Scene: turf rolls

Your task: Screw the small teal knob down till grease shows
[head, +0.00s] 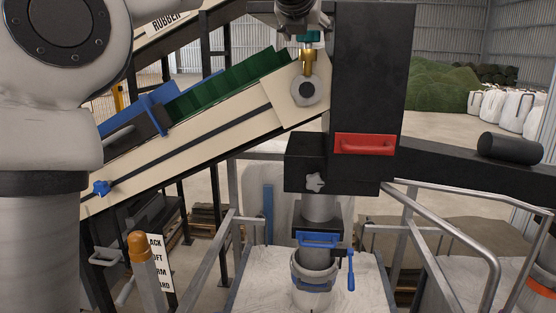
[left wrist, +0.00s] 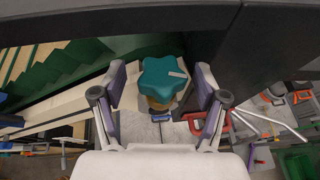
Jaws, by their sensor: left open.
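The small teal knob (head: 308,37) sits on top of a brass cup (head: 308,62) above the round grey bearing end (head: 306,90) of the conveyor. In the left wrist view the knob (left wrist: 165,80) is star-shaped with a pale mark on one lobe, and a bit of brass shows below it. My left gripper (head: 299,22) is above the knob at the top edge of the head view. In the left wrist view its fingers (left wrist: 160,86) are open, one on each side of the knob, with gaps between. My right gripper is not in view.
The inclined conveyor (head: 200,140) with a green ribbed belt runs down to the left. A black column (head: 368,80) with a red handle (head: 365,144) stands close right of the knob. Below are a blue-handled clamp (head: 318,240) and grey railings (head: 440,235).

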